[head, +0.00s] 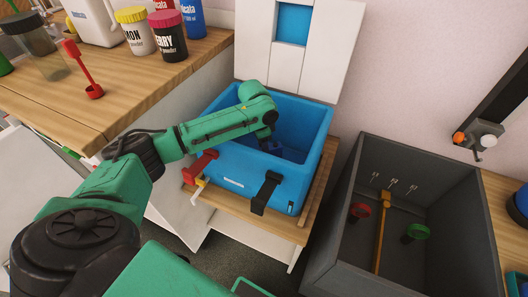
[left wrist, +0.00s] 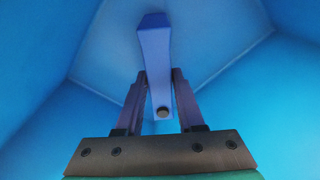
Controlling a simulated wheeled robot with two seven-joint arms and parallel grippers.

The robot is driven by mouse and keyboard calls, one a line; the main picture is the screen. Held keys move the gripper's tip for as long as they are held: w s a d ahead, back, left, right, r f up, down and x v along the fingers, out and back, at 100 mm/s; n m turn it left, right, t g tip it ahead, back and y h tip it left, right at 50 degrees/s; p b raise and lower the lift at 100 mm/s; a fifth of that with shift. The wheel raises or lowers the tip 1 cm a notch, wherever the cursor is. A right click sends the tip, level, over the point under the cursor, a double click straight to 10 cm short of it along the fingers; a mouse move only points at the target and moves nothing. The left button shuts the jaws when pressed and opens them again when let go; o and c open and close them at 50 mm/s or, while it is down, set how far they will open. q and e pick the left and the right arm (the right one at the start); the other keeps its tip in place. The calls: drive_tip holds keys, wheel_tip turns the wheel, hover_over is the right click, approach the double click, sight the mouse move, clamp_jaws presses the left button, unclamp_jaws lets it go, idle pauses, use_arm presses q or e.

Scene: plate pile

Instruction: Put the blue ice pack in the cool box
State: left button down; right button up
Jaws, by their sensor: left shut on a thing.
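The blue cool box (head: 234,171) stands open at the middle of the head view, on a low wooden shelf. My left arm reaches over its near left rim, and my left gripper (left wrist: 160,100) is down inside it. In the left wrist view the gripper is shut on the blue ice pack (left wrist: 155,50), a narrow slab standing out between the two fingers. Blue box walls surround it there. In the head view my wrist mostly hides the gripper, and only a dark blue bit of the pack (head: 274,147) shows. I cannot tell whether the pack touches the floor. My right gripper is not in view.
A wooden counter (head: 140,70) with tubs, a bottle and a red scoop (head: 84,72) lies at upper left. A grey sink-like bin (head: 345,215) with red and green round items stands at right. A white panel with a blue square (head: 335,50) rises behind the box.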

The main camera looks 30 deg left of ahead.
use_arm(q)
drive_tip(key=shift+w+f, duration=0.1)
drive_tip(key=shift+f, duration=0.2)
drive_tip(key=c, duration=0.5)
unclamp_jaws()
drive_tip(key=r, duration=0.4)
drive_tip(key=r+p, duration=0.1)
drive_tip(key=r, duration=0.3)
drive_tip(key=s+a+r+p, duration=0.1)
drive_tip(key=r, duration=0.3)
